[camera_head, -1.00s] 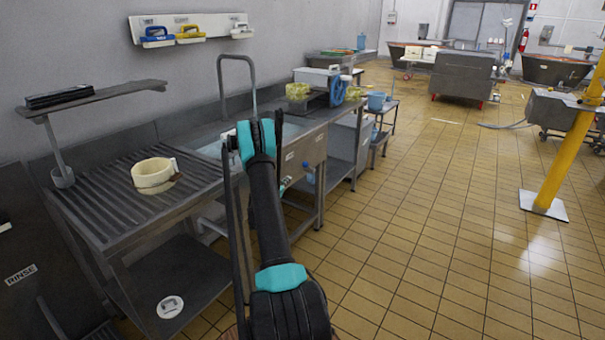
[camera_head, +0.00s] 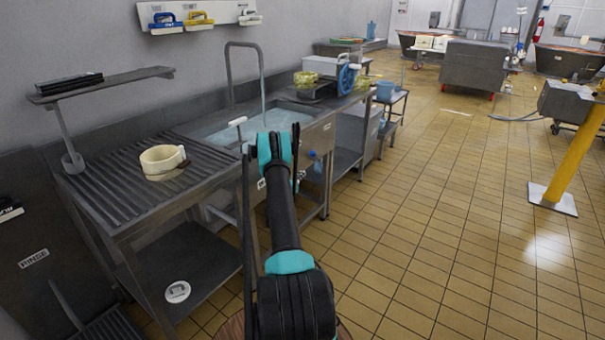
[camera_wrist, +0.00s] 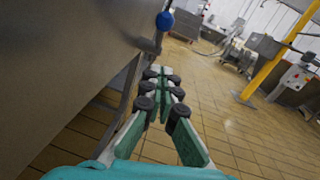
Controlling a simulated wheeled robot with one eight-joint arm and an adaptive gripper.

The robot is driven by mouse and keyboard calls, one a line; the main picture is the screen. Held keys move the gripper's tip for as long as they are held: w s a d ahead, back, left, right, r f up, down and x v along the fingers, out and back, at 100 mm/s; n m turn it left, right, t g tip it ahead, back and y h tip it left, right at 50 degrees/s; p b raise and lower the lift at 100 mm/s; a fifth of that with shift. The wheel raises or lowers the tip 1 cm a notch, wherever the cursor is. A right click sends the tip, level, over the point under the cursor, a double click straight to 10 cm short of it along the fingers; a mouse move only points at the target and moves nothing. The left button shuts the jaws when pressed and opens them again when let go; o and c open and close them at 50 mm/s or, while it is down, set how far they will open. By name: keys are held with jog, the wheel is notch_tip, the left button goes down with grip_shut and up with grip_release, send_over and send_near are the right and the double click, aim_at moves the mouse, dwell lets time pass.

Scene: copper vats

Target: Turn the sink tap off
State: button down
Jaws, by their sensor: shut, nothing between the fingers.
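The sink tap (camera_head: 229,72) is a tall grey gooseneck pipe on the sink's back edge. A thin pale stream (camera_head: 265,112) shows under its spout, above the bluish basin (camera_head: 222,136). A white-ended lever (camera_head: 237,122) shows near my arm. A round blue knob (camera_head: 312,154) sits on the sink's front; a blue knob also shows at the top of the wrist view (camera_wrist: 165,20). I cannot tell which of these works the tap. My gripper (camera_wrist: 163,88) is shut and empty beside the steel front, below and apart from the blue knob. In the head view my arm hides its fingertips.
A ribbed steel drainboard (camera_head: 110,182) with a cream round container (camera_head: 158,160) adjoins the sink at left. A raised shelf (camera_head: 130,82) stands above it. Brush holders (camera_head: 190,18) hang on the wall. The tiled floor (camera_head: 430,220) to the right is clear up to a yellow post (camera_head: 575,155).

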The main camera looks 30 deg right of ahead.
aim_at(315, 156)
jog(key=w+d+r, duration=0.2)
jog(key=w+d, duration=0.3)
jog(key=d, duration=0.4)
jog(key=shift+w+r, duration=0.35)
jog(key=shift+r, duration=0.2)
